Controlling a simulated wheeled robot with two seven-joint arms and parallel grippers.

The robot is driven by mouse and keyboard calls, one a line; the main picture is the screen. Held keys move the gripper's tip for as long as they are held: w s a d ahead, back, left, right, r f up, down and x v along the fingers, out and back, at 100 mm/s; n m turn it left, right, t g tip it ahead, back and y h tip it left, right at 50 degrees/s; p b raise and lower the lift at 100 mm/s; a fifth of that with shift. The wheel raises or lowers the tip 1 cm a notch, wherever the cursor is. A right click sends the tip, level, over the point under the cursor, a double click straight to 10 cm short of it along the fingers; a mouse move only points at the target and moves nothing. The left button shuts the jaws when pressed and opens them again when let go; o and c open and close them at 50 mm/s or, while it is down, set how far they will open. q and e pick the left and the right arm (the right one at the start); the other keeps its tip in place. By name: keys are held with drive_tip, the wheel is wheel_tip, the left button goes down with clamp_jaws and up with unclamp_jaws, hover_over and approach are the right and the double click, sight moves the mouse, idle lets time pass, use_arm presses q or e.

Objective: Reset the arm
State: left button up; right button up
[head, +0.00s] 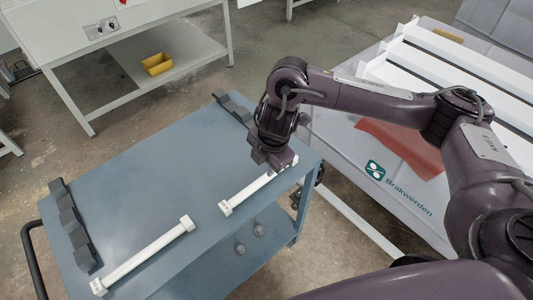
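My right arm reaches in from the right, and its dark gripper (272,160) points down over the right part of the blue cart top. The gripper is at the far end of a short white bar (248,192) and covers part of it. I cannot tell whether the fingers are open, shut or touching the bar. My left gripper is not in view.
A longer white bar (146,257) lies on the blue cart (150,195). Dark notched holders stand at its left edge (74,228) and far edge (233,108). A white machine labelled Brakwerden (345,190) stands at right. The cart's middle is clear.

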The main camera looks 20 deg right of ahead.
drive_tip(key=shift+s+r, duration=0.15)
drive_tip(key=shift+r, duration=0.65)
